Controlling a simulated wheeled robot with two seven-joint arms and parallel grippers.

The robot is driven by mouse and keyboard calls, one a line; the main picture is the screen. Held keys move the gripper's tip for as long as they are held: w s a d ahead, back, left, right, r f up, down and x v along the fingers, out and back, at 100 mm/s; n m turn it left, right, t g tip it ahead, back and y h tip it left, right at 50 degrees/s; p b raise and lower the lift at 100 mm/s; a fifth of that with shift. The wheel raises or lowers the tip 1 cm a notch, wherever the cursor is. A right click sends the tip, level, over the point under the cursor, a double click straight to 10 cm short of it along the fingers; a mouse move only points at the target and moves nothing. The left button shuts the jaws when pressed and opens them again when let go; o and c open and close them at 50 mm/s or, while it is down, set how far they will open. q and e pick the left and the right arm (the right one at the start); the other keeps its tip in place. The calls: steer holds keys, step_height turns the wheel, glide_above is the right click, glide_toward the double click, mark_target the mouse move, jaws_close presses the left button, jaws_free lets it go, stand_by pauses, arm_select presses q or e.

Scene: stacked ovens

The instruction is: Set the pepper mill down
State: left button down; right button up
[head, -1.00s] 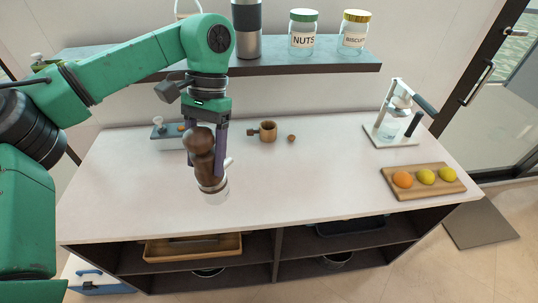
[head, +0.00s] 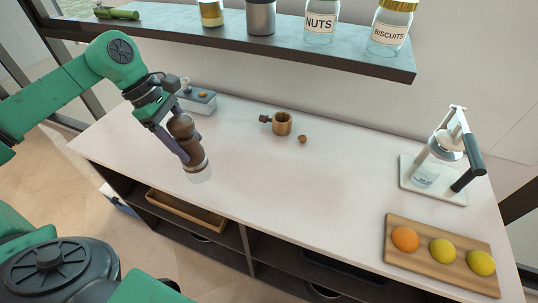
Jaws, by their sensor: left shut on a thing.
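The pepper mill (head: 188,146) is dark brown with a rounded top, a light band near its foot and a clear bottom part. My left gripper (head: 176,148) comes in from the left and is shut on the mill's body. The mill is over the left part of the white counter (head: 270,180), near its front edge. It leans in the picture, as the whole view is tilted. I cannot tell whether its foot touches the counter. My right gripper is not in view.
A grey box (head: 198,103) stands behind the mill. A wooden cup (head: 282,123) with a handle and a small brown ball (head: 302,139) sit further right. A white press (head: 440,160) and a fruit board (head: 440,258) are at the right. The counter's middle is clear. A shelf (head: 350,55) with jars hangs above.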

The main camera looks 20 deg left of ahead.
arm_select(q)
steer(key=s+a+r+n+t+y+b, duration=0.25)
steer(key=s+a+n+y, duration=0.2)
steer(key=a+n, duration=0.75)
step_height(320, 180, up, 9)
steer(key=n+g+y+b, duration=0.2)
steer(key=n+y+b, duration=0.15)
steer(key=n, duration=1.25)
steer(key=w+d+r+n+g+y+b, duration=0.1)
steer(key=w+d+r+n+g+b, duration=0.1)
steer(key=w+d+n, duration=0.85)
step_height(320, 180, down, 20)
steer(key=s+d+m, duration=0.1)
steer(key=m, duration=0.2)
steer(key=shift+s+d+f+m, duration=0.15)
steer(key=shift+s+d+m, duration=0.15)
steer(key=shift+d+m, duration=0.1)
steer(key=shift+c, duration=2.4)
jaws_free()
steer(key=o, duration=0.4)
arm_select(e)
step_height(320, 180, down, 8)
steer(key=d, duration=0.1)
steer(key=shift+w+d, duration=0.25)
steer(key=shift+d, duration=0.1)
